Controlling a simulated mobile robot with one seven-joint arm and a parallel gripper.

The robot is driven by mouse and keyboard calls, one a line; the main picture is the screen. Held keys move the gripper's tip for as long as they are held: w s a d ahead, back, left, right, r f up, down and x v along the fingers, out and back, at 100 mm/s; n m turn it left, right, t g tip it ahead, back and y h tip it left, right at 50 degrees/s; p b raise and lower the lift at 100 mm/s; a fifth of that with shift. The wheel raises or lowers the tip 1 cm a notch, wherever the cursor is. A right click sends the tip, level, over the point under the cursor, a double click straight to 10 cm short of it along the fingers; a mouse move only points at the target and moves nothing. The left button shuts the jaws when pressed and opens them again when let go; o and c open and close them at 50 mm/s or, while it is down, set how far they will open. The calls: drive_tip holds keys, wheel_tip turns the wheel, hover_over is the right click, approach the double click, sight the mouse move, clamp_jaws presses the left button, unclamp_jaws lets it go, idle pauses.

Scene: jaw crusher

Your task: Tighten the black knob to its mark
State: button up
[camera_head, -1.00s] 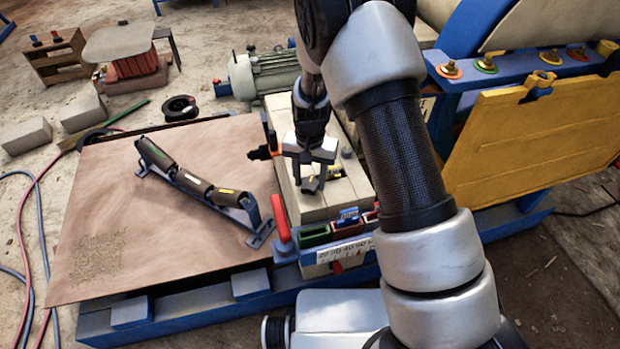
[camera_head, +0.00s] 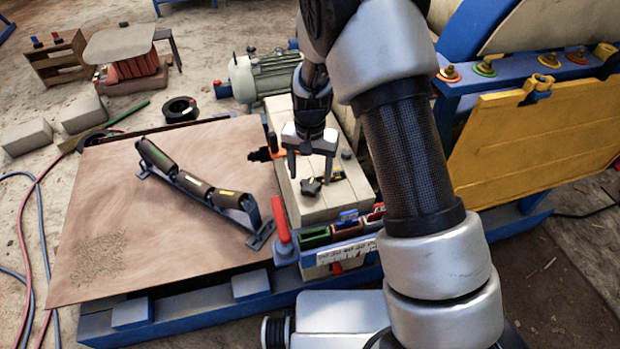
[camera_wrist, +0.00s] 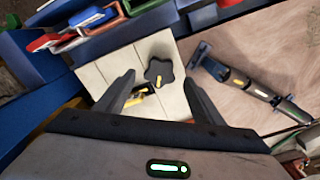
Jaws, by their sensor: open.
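The black knob (camera_head: 311,186) lies on the light block-like top of the machine (camera_head: 308,209). My gripper (camera_head: 309,172) is open and empty, pointing down, just above and behind the knob in the head view. In the wrist view the knob sits between and beyond my two fingertips (camera_wrist: 163,80), untouched. A small yellow and black piece (camera_wrist: 138,95) lies beside the knob near the left finger; it also shows in the head view (camera_head: 334,177). I cannot make out the target mark.
A red lever (camera_head: 281,220), coloured trays (camera_head: 315,236) and a scale (camera_head: 340,252) stand at the machine's front edge. A roller frame (camera_head: 205,192) lies on the brown board (camera_head: 110,200) at left.

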wheel_tip(320, 180, up, 14)
drive_tip(key=p, duration=0.1)
drive_tip(key=shift+p, duration=0.4)
wheel_tip(320, 180, up, 10)
drive_tip(key=t, duration=0.1)
hover_over(310, 185)
drive_tip(key=s+d, duration=0.4)
drive_tip(key=d, duration=0.1)
drive_tip(key=s+d+r+n+t, duration=0.1)
drive_tip(key=s+d+r+t, duration=0.1)
drive_tip(key=s+d+r, duration=0.3)
drive_tip(key=s+d+r+n+t, duration=0.1)
drive_tip(key=s+d+r, duration=0.1)
drive_tip(key=s, duration=0.5)
drive_tip(key=s+d+r+n+t, duration=0.1)
drive_tip(key=s+d+r+t, duration=0.15)
drive_tip(key=s, duration=0.45)
wheel_tip(310, 185, up, 14)
drive_tip(key=p, duration=1.3)
drive_tip(key=shift+a+f+g+p, duration=0.15)
drive_tip(key=shift+f+g+p, duration=0.15)
drive_tip(key=shift+g, duration=0.15)
